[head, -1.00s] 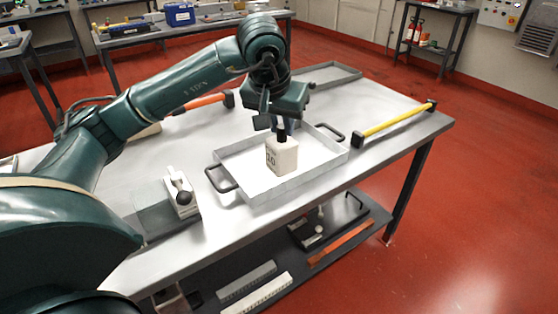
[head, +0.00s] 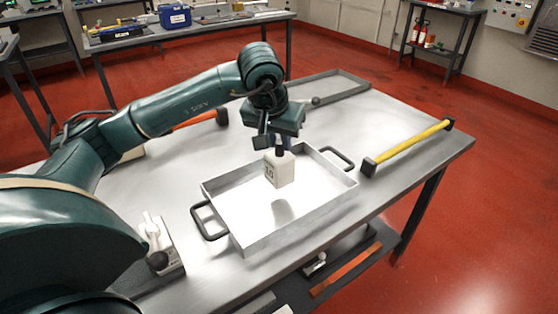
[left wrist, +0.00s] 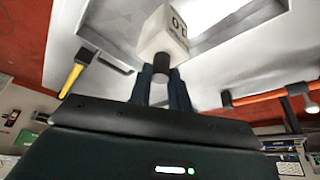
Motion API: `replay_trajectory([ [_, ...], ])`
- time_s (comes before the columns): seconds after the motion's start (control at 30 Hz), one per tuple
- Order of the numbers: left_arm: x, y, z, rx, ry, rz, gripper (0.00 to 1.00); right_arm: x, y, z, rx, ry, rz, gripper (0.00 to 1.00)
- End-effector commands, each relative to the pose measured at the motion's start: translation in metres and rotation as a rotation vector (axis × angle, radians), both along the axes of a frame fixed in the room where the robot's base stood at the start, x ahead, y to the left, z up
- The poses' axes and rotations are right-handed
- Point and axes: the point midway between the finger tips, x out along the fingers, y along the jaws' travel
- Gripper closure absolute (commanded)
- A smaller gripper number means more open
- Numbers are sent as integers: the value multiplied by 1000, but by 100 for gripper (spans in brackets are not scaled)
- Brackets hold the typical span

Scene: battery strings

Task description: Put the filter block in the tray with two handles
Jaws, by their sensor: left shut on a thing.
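The filter block (head: 279,170) is a white block with dark printed marks and a black knob on top. My left gripper (head: 281,146) is shut on its knob and holds it upright over the inside of the tray with two handles (head: 302,233). A shadow on the tray floor below suggests the block hangs clear of it. The tray is shallow and grey, with a dark handle at each end. In the left wrist view, the block (left wrist: 164,34) hangs from the fingertips (left wrist: 162,72). My right gripper is not in view.
Another white piece with a dark knob (head: 160,245) stands left of the tray. A yellow bar with black ends (head: 410,146) lies to the right. A second shallow tray (head: 345,90) without visible handles is behind. The tray in front appears otherwise empty.

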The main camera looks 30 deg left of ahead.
Motion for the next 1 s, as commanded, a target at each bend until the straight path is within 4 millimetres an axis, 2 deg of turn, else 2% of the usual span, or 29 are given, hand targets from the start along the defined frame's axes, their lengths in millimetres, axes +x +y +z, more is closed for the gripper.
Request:
replay_trajectory([
  [0.17, 0, 0, -14, 0, 0, 0, 100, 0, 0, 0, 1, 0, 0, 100],
  [0.4, 0, 0, -44, 0, 1, 0, 100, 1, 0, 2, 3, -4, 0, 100],
  [0.73, 0, 0, -48, 0, -2, 0, 100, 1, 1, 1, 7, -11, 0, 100],
  [0.77, 0, 0, -48, 0, -1, 0, 80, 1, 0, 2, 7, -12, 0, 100],
  [1.0, 0, 0, -47, 0, -1, 0, 61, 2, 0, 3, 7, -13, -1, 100],
])
